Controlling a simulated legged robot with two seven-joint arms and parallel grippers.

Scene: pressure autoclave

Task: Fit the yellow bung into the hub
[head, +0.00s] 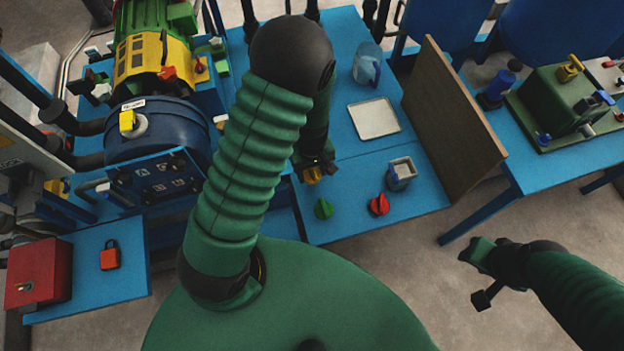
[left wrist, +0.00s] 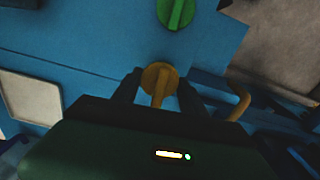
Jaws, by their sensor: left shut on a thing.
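The yellow bung (head: 313,176) is in my left gripper (head: 314,170), above the front part of the blue table. In the left wrist view the bung (left wrist: 160,77) shows its round ribbed head between the two dark fingers (left wrist: 158,92), with a narrower part running back toward the gripper. My left gripper is shut on it. My right gripper (head: 484,266) hangs over the floor at the right, away from everything; its opening is unclear. I cannot tell for sure which part is the hub; a blue plate (head: 156,178) with several dark fittings stands at the left.
A green bung (head: 323,208), a red bung (head: 379,204) and a small grey container (head: 400,174) are on the table (head: 340,222). A white tray (head: 374,119), a clear blue jug (head: 367,66) and an upright brown board (head: 452,118) stand beyond. A blue vessel (head: 185,125) is at left.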

